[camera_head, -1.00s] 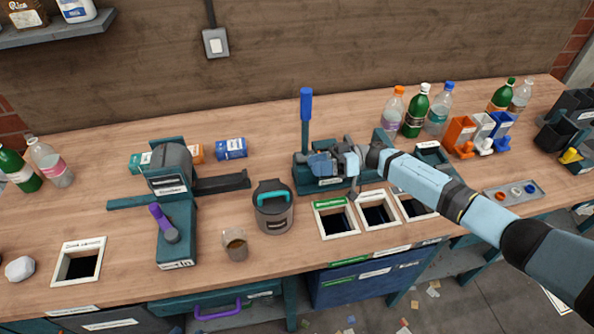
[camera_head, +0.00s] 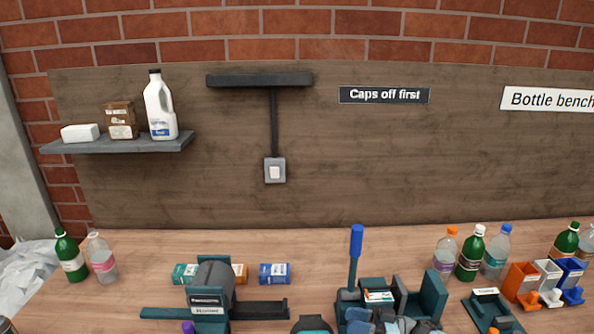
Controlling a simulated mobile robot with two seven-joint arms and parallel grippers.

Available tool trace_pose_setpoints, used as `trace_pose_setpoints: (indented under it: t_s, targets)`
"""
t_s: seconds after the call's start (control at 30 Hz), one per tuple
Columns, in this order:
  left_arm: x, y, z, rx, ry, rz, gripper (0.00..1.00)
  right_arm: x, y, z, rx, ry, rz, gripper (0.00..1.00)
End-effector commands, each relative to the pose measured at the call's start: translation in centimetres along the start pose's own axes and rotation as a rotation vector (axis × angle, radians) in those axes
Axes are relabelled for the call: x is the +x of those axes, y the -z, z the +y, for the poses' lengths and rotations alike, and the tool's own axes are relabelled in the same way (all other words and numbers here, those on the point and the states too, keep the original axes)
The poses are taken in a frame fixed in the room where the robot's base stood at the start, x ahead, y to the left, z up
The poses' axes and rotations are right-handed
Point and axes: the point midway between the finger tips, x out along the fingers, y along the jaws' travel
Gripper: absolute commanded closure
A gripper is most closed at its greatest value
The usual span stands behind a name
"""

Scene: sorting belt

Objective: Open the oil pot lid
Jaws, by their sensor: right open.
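The oil pot (camera_head: 312,326) is cut off by the bottom edge of the head view. Only its dark top with a teal handle shows, so I cannot tell how its lid sits. My right gripper (camera_head: 378,321) is at the bottom edge, to the right of the pot and in front of the press with the blue lever (camera_head: 355,254). It is open and appears apart from the pot. Its fingertips are partly cut off by the frame. My left gripper is not in view.
Several bottles (camera_head: 470,255) and coloured holders (camera_head: 547,282) stand at the right. Two bottles (camera_head: 70,256) stand at the left. A shelf (camera_head: 118,145) hangs on the back wall.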

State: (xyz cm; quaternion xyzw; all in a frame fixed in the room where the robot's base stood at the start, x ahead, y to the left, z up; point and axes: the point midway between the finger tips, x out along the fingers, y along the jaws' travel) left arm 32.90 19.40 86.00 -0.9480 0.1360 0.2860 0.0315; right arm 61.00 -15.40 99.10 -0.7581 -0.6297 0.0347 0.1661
Motion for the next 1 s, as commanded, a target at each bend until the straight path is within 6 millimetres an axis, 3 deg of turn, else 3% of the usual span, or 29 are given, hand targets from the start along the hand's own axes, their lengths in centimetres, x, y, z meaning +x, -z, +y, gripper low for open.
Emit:
trace_pose_setpoints:
  t_s: [0.03, 0.1, 0.27, 0.47, 0.6, 0.8, 1.0]
  targets:
    - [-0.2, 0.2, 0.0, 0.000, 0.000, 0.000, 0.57, 0.9, -1.4, -1.6, -0.021, -0.065, 0.065, 0.60]
    - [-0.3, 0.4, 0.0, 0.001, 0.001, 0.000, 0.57, 1.5, -2.6, -3.0, -0.066, -0.180, 0.134, 0.60]
    - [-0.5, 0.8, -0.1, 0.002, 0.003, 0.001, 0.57, 1.2, -5.1, -5.9, -0.131, -0.463, 0.197, 0.60]
    - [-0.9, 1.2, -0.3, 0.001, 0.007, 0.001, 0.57, -2.0, -8.9, -10.2, -0.141, -0.819, 0.098, 0.60]
    - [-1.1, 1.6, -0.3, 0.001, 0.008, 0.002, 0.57, -5.6, -12.1, -14.4, -0.105, -1.025, -0.085, 0.60]
    - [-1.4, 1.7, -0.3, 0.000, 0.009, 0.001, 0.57, -9.9, -15.4, -20.1, -0.040, -1.153, -0.359, 0.60]
    - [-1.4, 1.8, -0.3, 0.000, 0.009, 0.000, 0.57, -11.6, -16.6, -22.6, -0.013, -1.169, -0.478, 0.60]
